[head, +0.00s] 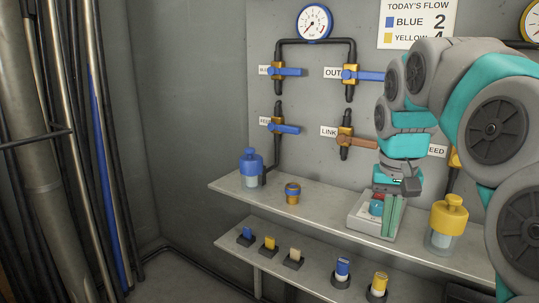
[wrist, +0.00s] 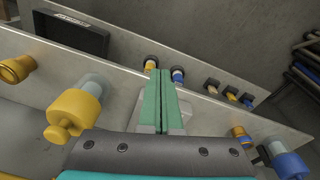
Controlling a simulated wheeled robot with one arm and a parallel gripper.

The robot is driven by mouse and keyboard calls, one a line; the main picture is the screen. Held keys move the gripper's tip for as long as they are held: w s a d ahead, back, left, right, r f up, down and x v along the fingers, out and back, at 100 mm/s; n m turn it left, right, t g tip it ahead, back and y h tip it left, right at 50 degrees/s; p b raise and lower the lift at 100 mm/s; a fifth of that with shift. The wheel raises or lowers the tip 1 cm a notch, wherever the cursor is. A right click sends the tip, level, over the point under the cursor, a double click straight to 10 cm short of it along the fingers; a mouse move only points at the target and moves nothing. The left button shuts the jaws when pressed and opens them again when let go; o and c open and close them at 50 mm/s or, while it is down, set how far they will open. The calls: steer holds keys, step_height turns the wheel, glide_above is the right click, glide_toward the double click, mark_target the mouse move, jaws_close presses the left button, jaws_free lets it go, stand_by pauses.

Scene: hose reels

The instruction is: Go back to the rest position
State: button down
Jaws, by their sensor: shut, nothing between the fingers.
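My gripper (head: 392,215) is in front of the wall panel, pointing down over the upper shelf (head: 325,206). Its two green fingers are shut together with nothing between them; they also show in the wrist view (wrist: 159,100). Right at the fingers is a light grey box (head: 365,222) with a red button (head: 377,208) and a teal button (head: 376,200) on it, partly hidden by the fingers. I cannot tell whether the fingers touch the box.
A yellow-capped bottle (head: 447,222) stands close right of my gripper. A blue-capped bottle (head: 251,168) and a brass fitting (head: 292,193) stand left. Valves with blue handles (head: 370,76) and an orange handle (head: 355,141) project from the panel. Several plugs stand on the lower shelf (head: 315,276).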

steer(key=s+a+f+n+g, duration=0.1)
steer(key=s+a+f, duration=0.3)
steer(key=s+f, duration=0.5)
steer(key=s+a+f+n+g, duration=0.1)
steer(key=s+a+f, duration=0.3)
steer(key=s+f, duration=0.6)
steer(key=s+n, duration=0.1)
steer(key=s, duration=0.6)
steer(key=shift+s+f+n+g+y, duration=0.2)
steer(key=shift+s+n+g+y, duration=0.1)
steer(key=shift+s, duration=0.1)
steer(key=shift+a, duration=0.15)
